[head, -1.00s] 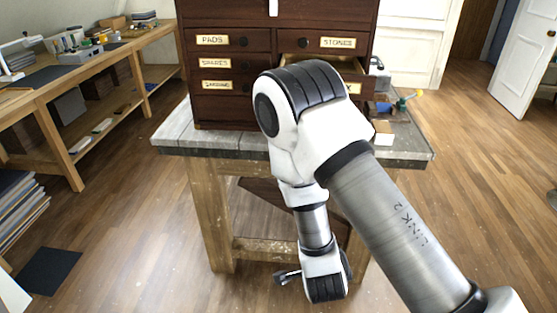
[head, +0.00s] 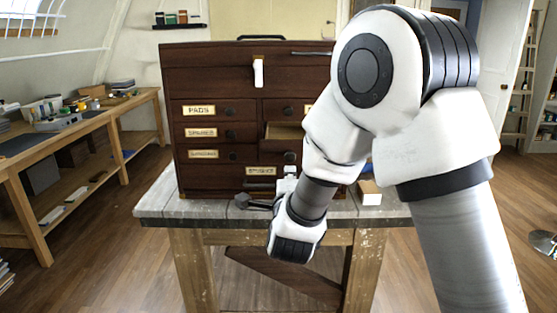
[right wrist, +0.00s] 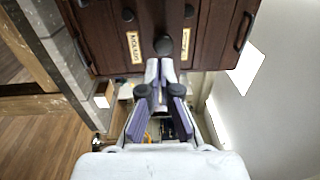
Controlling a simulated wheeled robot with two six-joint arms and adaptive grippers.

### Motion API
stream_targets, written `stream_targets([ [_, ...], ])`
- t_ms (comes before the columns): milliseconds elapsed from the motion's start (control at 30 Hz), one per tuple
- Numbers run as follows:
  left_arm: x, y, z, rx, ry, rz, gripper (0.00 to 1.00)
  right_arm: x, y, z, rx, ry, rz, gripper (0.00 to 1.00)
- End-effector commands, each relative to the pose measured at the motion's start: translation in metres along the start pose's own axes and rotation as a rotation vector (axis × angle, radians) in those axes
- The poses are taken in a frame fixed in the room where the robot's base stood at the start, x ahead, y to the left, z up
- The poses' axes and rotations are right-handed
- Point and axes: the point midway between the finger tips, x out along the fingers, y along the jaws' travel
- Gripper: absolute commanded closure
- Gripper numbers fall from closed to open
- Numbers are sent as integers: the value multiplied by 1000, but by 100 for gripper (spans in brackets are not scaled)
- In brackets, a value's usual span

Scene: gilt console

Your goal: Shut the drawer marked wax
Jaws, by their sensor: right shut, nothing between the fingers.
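The dark wooden chest (head: 215,75) stands on a worn bench, with labelled drawers. One right-column drawer (head: 284,131) stands out, its pale inside showing; its right part is hidden behind my right arm. I cannot read the word wax on any label in view. My right gripper (head: 289,177) is low in front of the chest's right column, partly hidden by its own wrist. In the right wrist view the fingers (right wrist: 160,68) are shut and empty, close to a dark round knob (right wrist: 163,45) between two pale labels; contact cannot be told. My left gripper is not in view.
The bench top (head: 160,205) is clear at front left. A small pale block (head: 369,193) lies on it to the right of my wrist. A long side table (head: 75,128) with tools stands at the left. Open floor lies around the bench.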

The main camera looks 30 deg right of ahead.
Motion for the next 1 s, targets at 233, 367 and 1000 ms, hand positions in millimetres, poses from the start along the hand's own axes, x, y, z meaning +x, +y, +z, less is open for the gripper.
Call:
stream_targets([
  [233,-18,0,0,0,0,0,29,41,-2,0,0,1,1,100],
  [367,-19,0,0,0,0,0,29,48,0,0,0,0,1,100],
  [1000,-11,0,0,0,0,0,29,74,4,0,2,1,0,100],
])
